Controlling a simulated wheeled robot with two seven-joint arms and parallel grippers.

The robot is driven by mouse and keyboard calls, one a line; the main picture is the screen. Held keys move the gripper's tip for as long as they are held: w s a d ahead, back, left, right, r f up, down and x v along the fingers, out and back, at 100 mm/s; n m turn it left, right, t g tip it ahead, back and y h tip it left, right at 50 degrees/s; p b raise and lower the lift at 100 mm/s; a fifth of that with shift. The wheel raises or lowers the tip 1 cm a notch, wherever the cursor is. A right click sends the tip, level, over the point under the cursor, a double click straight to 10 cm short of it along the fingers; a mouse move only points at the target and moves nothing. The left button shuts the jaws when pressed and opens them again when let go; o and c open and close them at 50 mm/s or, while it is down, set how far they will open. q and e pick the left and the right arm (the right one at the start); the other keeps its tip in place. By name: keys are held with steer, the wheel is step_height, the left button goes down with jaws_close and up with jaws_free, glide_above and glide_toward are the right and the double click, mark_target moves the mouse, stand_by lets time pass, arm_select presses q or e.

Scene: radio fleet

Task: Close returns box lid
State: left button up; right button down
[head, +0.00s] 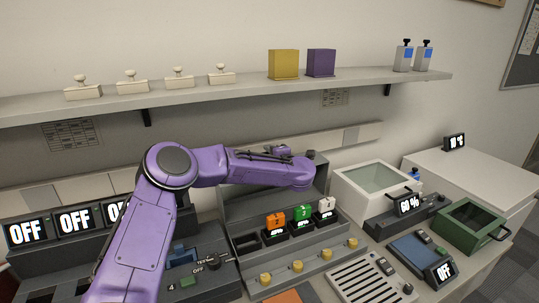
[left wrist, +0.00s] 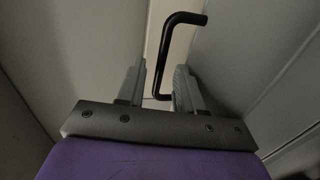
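No box in view carries a readable "returns" label. A white box (head: 347,198) with a pale greenish top stands right of centre, and a green box (head: 447,226) with a dark handle stands at the right. My left arm reaches across a grey rack, and its gripper (head: 311,160) is by the upper right corner of the rack's upright back panel (head: 237,205). In the left wrist view the left gripper (left wrist: 159,90) has its fingers apart, with a bent black handle (left wrist: 185,18) between or just beyond them. Contact cannot be told. My right gripper is out of view.
The rack holds orange (head: 275,220), green (head: 302,216) and white (head: 326,206) numbered units above yellow knobs. A shelf (head: 200,95) with stamps, two cubes and bottles runs above my arm. A display reading 00 % (head: 409,204) and a slotted tray (head: 365,285) stand to the right.

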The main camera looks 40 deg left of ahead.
arm_select(q)
jaws_close()
steer(key=shift+w, duration=0.1)
stand_by(1.2)
